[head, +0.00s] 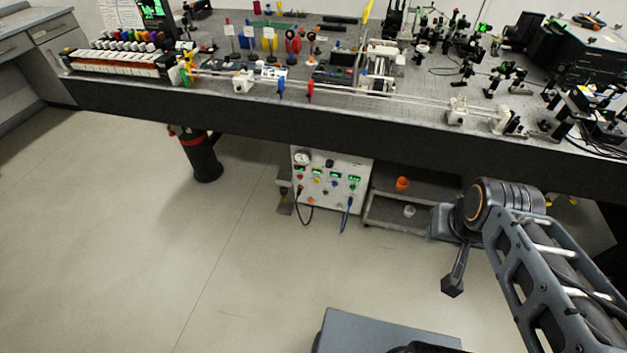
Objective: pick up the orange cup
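A small orange cup (402,184) sits on the upper level of a low grey shelf unit (383,211) under the bench, just right of a white control box. My arm reaches in from the lower right. My gripper (453,286) hangs down at the arm's end, in front of and to the right of the shelf unit, apart from the cup. Its fingers are too small and dark to tell open from shut. No part of my arm covers the cup.
The long optical bench (330,131) overhangs the shelf, its top crowded with optics. The white control box (328,180), with knobs and hanging cables, stands left of the shelf. A small whitish cup (409,211) sits lower on the shelf. The floor (240,260) in front is clear.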

